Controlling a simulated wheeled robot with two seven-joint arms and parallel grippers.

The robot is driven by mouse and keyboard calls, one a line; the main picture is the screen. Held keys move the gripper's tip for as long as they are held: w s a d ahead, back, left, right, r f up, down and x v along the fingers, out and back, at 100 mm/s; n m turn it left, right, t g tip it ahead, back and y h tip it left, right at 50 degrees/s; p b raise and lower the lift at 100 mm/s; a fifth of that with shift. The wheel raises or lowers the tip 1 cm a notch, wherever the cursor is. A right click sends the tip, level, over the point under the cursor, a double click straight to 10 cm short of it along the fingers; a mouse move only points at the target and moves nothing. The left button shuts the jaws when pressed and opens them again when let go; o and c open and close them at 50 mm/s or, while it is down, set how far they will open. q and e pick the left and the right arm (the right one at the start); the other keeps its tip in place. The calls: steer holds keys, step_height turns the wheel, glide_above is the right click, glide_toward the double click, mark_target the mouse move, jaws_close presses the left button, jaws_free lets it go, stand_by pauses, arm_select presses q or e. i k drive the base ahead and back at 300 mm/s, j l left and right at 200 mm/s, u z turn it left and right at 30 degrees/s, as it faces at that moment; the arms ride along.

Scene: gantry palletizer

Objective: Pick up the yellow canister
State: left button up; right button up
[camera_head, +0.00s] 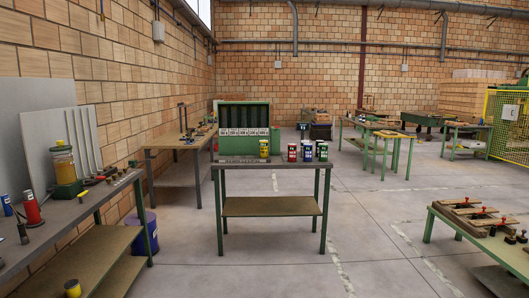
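A small yellow canister (264,148) stands upright on the green-legged table (225,161) in the middle of the view. It is in front of a green rack (244,113) and to the left of the other canisters. Its whole front shows and nothing touches it. Neither of my grippers is in view.
Another table (450,222) is at right. The floor between is clear.

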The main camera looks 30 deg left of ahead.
mark_target(263, 143)
steer(key=i+j+u, duration=0.3)
steer(key=i, duration=0.35)
steer(key=i+j+u, duration=0.3)
steer(key=i, duration=0.4)
steer(key=i+u, duration=0.35)
steer(key=i, duration=1.25)
steer(key=i+z, duration=0.1)
steer(key=i, duration=0.85)
